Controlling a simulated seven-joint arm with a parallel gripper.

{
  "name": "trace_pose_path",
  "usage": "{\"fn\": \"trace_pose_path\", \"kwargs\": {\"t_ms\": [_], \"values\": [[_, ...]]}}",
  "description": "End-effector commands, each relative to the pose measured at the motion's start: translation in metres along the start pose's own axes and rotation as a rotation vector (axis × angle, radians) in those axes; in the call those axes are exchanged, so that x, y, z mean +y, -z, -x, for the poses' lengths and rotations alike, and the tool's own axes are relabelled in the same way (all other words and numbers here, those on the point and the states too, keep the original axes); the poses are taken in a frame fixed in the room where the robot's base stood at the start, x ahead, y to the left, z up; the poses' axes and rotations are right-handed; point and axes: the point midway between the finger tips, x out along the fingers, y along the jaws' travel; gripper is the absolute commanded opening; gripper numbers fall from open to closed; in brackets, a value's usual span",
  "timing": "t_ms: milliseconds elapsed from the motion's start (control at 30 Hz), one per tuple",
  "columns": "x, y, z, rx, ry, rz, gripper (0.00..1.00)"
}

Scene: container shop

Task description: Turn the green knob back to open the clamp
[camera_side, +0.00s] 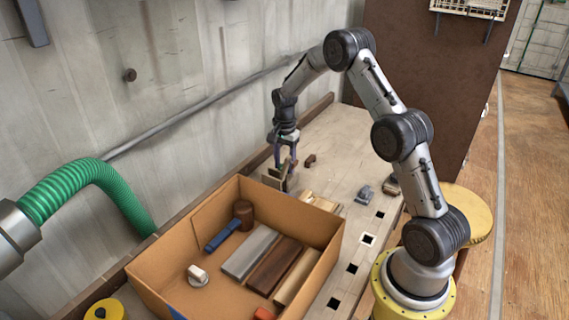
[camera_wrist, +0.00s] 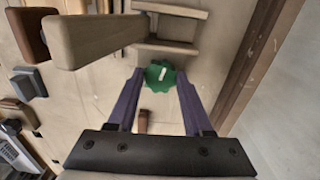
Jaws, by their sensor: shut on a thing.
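The green knob (camera_wrist: 158,84) shows in the wrist view, a lobed disc with a white mark that leans slightly right of upright. My gripper (camera_wrist: 161,75) has its two purple fingers on either side of it and is shut on it. The knob sits at the near side of a pale wooden clamp (camera_wrist: 168,47), whose bars lie just beyond the fingertips. In the side view my gripper (camera_side: 287,163) points down at the clamp (camera_side: 273,181) on the bench; the knob is hidden there. I cannot tell how far the clamp is open.
A wooden block (camera_wrist: 95,42) stands left of the clamp. A cardboard box (camera_side: 165,285) with a mallet and boards stands at the bench's near end. Small grey and wooden pieces (camera_side: 365,193) lie right of the clamp. A wall runs behind the bench (camera_side: 345,150).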

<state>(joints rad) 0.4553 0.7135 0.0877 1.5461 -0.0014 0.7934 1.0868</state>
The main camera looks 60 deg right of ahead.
Motion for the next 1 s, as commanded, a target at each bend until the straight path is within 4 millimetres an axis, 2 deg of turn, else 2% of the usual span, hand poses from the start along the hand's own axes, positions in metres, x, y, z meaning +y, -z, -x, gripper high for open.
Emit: {"fn": "trace_pose_path", "kwargs": {"t_ms": [300,567,600,767,1000], "values": [[0.0004,-0.0002,0.0004,-0.002,-0.001,0.129,0.0],[0.0003,-0.0003,0.0005,-0.002,-0.001,0.136,0.0],[0.0003,-0.0003,0.0005,-0.002,-0.001,0.136,0.52],[0.0003,-0.0003,0.0004,-0.002,0.0,0.136,0.81],[0.0002,-0.0002,0.0003,-0.001,0.0,0.136,0.81]]}}
